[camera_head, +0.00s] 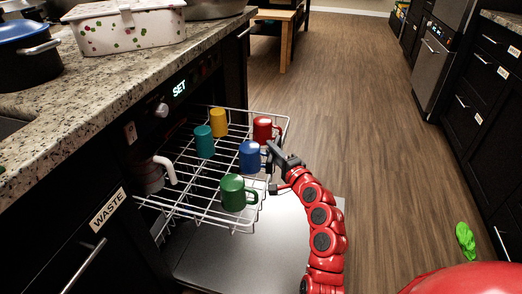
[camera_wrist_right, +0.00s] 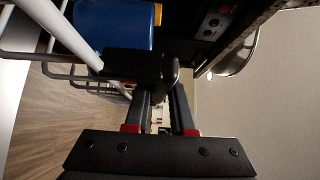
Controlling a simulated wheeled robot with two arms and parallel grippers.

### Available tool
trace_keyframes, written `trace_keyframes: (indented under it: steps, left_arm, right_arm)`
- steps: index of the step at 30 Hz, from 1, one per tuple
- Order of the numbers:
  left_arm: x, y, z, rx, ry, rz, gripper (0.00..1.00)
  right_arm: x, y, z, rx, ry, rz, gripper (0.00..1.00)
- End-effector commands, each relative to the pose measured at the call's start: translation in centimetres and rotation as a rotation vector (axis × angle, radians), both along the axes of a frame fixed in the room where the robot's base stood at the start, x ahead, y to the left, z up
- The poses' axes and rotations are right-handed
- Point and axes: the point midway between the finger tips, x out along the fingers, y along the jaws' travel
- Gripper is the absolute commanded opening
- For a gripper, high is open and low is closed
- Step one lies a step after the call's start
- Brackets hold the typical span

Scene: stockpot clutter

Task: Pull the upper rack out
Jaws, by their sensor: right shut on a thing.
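The upper rack (camera_head: 185,214) is a white wire rack standing out of the dishwasher, above its lowered door (camera_head: 235,268). It holds a yellow mug (camera_head: 218,122), a teal mug (camera_head: 204,142), a red mug (camera_head: 263,130), a blue mug (camera_head: 249,157) and a green mug (camera_head: 232,191). My right gripper (camera_head: 272,162) is at the rack's outer edge, beside the blue mug, and is shut on the rack. In the right wrist view the rack's white bar (camera_wrist_right: 62,32) runs to the jaws, with the blue mug (camera_wrist_right: 112,22) just beyond. The exact grip is partly hidden. My left gripper is out of view.
A granite counter (camera_head: 120,85) above the dishwasher carries a spotted white container (camera_head: 130,32) and a dark pot with a blue lid (camera_head: 28,60). A pitcher with a white handle (camera_head: 165,168) stands at the rack's left. The floor to the right is open, apart from a green cloth-like item (camera_head: 465,240).

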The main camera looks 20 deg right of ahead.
Motion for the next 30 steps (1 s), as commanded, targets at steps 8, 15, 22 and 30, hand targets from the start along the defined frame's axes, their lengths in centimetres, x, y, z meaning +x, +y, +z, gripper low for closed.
trace_keyframes:
  steps: [8, 15, 22, 30]
  left_arm:
    - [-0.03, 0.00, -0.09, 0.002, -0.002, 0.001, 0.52]
    - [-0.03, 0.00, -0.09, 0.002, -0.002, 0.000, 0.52]
    - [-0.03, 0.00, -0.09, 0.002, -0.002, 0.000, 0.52]
    - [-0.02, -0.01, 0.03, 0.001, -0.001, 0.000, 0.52]
  right_arm:
    - [-0.35, -0.41, -0.09, -0.001, 0.002, 0.001, 0.00]
    - [-0.34, -0.37, -0.08, -0.001, 0.002, 0.002, 0.26]
    - [-0.33, -0.37, -0.02, -0.001, 0.001, 0.001, 0.53]
    - [-0.64, -0.45, 0.04, -0.001, 0.000, 0.001, 0.53]
